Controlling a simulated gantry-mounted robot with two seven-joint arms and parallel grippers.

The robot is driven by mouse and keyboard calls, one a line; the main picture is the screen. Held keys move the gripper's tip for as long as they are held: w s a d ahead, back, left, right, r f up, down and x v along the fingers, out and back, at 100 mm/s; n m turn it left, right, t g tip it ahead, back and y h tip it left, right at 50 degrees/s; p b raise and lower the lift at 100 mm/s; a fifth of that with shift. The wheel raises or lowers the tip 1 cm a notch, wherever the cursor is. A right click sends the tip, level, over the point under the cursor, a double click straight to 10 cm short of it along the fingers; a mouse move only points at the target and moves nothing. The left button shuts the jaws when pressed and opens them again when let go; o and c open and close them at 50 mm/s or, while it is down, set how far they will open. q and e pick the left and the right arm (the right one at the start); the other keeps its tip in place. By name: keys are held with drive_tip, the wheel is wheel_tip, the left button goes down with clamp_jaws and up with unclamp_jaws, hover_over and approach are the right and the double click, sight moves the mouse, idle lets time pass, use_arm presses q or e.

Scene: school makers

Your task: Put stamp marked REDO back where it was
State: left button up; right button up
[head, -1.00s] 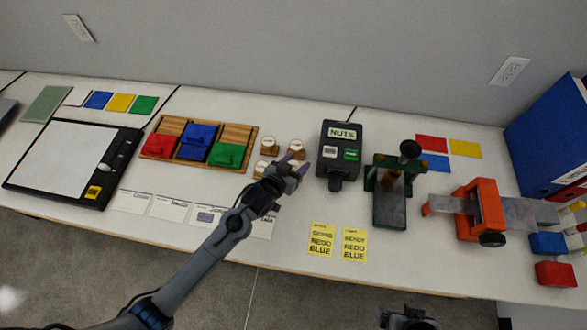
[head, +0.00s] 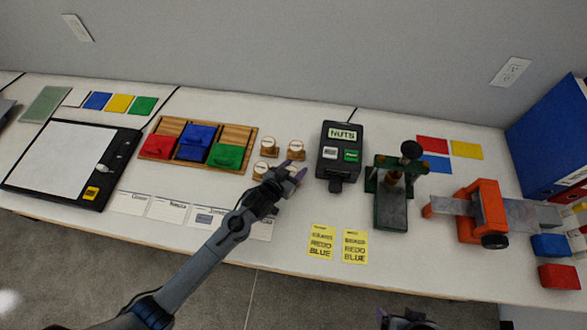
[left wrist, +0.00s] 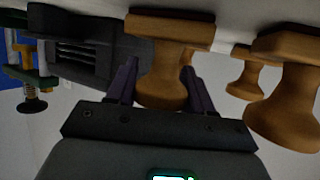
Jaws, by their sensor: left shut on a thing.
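My left gripper (head: 293,172) is shut on a wooden stamp (left wrist: 166,60), which stands between its fingers in the left wrist view, close to the table. I cannot tell whether its base touches. In the head view the gripper mostly hides this stamp. Other wooden stamps with pale round tops stand close by: one at back left (head: 268,146), one at back right (head: 296,148) and one at front left (head: 260,170). The lettering on their tops is too small to read, so I cannot make out REDO. My right gripper (head: 407,320) is partly visible at the bottom edge.
A wooden tray (head: 251,138) with red, blue and green blocks lies left of the stamps. A dark NUTS device (head: 341,150) stands close on the right, then a green press (head: 393,205). White cards and two yellow notes (head: 321,243) lie along the front.

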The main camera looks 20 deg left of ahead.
use_arm(q)
drive_tip(key=o, duration=1.1)
drive_tip(key=shift+f, duration=0.1)
drive_tip(key=shift+c, duration=0.2)
drive_tip(key=shift+s+r, duration=0.2)
drive_tip(key=shift+r, duration=0.05)
drive_tip(key=s+a+r+g+y, duration=0.1)
drive_tip(key=s+r+g, duration=0.1)
drive_tip(key=s, duration=0.8)
drive_tip(key=s+a+r+g+y+p, duration=0.1)
drive_tip(key=s+g, duration=0.3)
drive_tip(key=s, duration=0.6)
drive_tip(key=s+a+r+g+p, duration=0.1)
drive_tip(key=s+a+r+g, duration=0.2)
drive_tip(key=s, duration=0.7)
drive_tip(key=shift+s+a+r+n+g+y, duration=0.25)
drive_tip(key=shift+s+r+n+g+y, duration=0.05)
drive_tip(key=shift+y, duration=0.1)
drive_tip(key=shift+r, duration=0.1)
wheel_tip(320, 180, up, 28)
drive_tip(key=p, duration=2.8)
